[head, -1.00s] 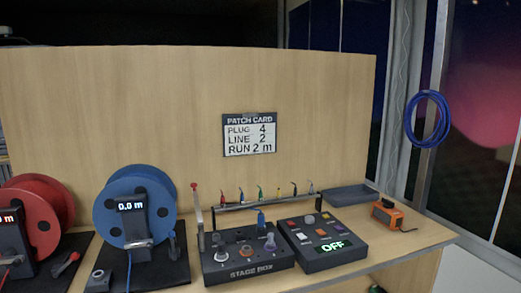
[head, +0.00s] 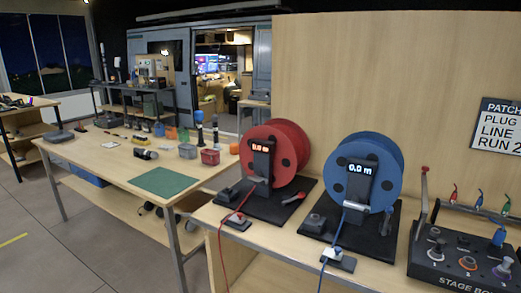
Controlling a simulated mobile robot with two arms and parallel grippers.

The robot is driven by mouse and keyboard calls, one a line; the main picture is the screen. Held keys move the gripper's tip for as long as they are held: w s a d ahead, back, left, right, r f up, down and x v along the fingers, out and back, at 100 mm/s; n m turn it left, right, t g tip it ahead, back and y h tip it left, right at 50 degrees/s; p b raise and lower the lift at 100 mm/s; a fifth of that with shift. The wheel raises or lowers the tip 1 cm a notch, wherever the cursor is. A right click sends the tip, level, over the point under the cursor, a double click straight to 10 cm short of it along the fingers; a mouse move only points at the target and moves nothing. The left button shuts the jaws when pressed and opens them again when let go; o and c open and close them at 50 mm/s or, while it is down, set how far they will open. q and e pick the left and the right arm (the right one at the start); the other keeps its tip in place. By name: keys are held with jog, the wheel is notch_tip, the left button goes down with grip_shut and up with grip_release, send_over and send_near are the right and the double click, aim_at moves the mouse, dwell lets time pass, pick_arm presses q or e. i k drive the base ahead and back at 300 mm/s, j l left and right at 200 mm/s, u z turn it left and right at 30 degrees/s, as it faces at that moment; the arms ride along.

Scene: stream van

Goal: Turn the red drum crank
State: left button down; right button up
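The red drum (head: 288,143) stands upright on a black base plate at the left end of the wooden bench in the head view. A dark post with a small lit display (head: 262,147) stands in front of it; the reading is hard to make out. A small red-tipped handle (head: 294,197), which looks like the crank, sits low at the drum's right side. A red cable (head: 222,245) runs from the front of the drum over the bench edge. Neither of my grippers is in view.
A blue drum (head: 385,160) reading 0.0 m stands just to the right, close to the red handle. The stage box (head: 455,245) is farther right. A work table with a green mat (head: 163,181) and several small items stands left. Open floor (head: 60,235) lies front left.

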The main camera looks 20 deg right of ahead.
aim_at(256, 177)
jog(key=i+j+z, duration=0.1)
jog(key=z, duration=0.4)
jog(key=i+j+z, duration=0.15)
jog(key=j, duration=0.15)
jog(key=i+j+z, duration=0.2)
jog(key=j, duration=0.15)
jog(key=i+j+z, duration=0.15)
jog(key=j, duration=0.2)
jog(key=j+z, duration=0.2)
jog(key=j, duration=0.15)
jog(key=i, duration=0.05)
